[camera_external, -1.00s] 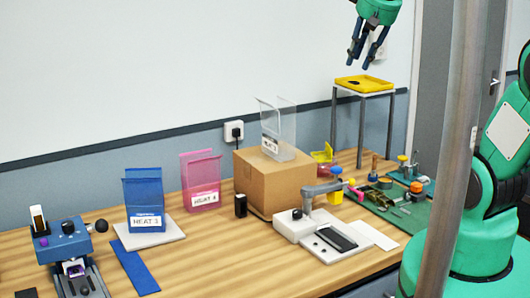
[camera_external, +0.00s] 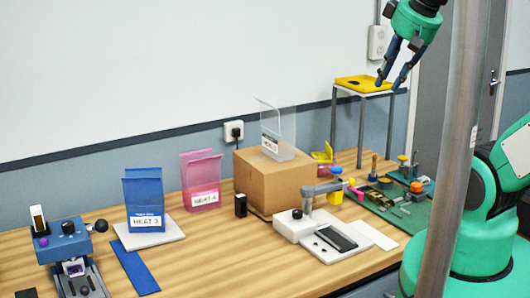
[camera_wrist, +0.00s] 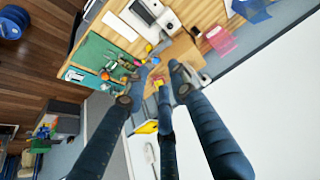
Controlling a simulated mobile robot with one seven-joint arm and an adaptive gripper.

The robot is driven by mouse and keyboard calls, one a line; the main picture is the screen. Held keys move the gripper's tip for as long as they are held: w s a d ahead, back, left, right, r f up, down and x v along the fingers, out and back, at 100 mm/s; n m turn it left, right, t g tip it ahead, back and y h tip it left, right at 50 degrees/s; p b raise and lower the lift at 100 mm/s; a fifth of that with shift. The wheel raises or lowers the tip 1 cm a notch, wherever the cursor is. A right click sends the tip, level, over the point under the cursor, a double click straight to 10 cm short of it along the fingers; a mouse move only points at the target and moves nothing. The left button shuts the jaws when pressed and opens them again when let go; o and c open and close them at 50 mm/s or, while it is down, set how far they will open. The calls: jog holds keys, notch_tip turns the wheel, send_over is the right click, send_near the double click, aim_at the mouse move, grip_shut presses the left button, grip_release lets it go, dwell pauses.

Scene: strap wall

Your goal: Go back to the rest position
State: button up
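My gripper (camera_external: 388,84) is at the upper right of the external view, in front of the yellow tray on its tall grey stand. It has dark blue fingers that point down and stand apart with nothing between them. In the wrist view my gripper (camera_wrist: 155,86) also shows spread, empty fingers, with the bench beyond and below them. Whether the fingers touch the tray cannot be told from the external view, where they overlap its right end.
A clear holder (camera_external: 280,140) stands on a cardboard box (camera_external: 265,185). Pink (camera_external: 200,185) and blue (camera_external: 144,195) labelled holders are left. A green mat (camera_external: 410,215) carries small parts.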

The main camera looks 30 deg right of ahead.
jog(key=shift+f, duration=0.15)
notch_tip(320, 180, down, 7)
jog(key=b, duration=0.7)
